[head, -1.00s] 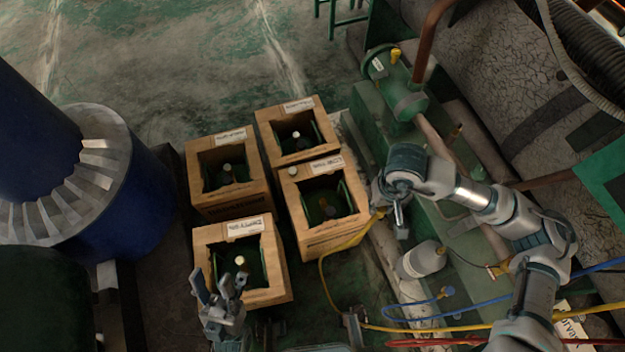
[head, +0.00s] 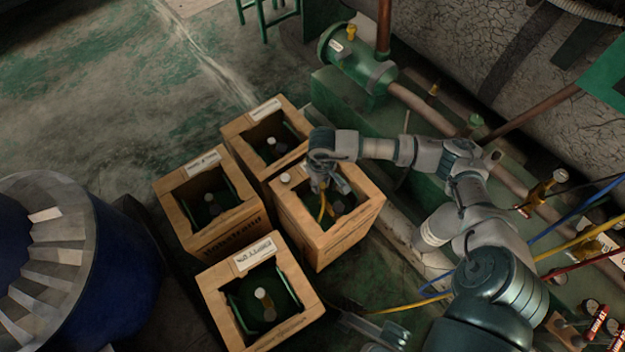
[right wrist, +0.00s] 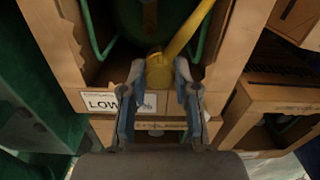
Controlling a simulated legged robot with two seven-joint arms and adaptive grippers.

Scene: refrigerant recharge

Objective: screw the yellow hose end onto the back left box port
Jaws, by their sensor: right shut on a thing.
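The yellow hose end (right wrist: 158,70) is between the fingers of my right gripper (right wrist: 160,88), which is shut on it. In the head view my right gripper (head: 328,190) is over the opening of the right-hand wooden box (head: 345,232), with a bit of yellow hose (head: 322,207) hanging inside. The back left box (head: 225,232) stands to the left, with a pale-capped port (head: 210,197) visible in its opening; my gripper is apart from it. My left gripper (head: 388,336) shows only partly at the bottom edge; its jaws are unclear.
Two more wooden boxes stand close by, one at the back (head: 234,130) and one in front (head: 222,312). A loose pale cap (head: 286,178) sits on the right-hand box's rim. Green machinery and pipes (head: 400,98) lie to the right. A blue drum (head: 125,255) stands left.

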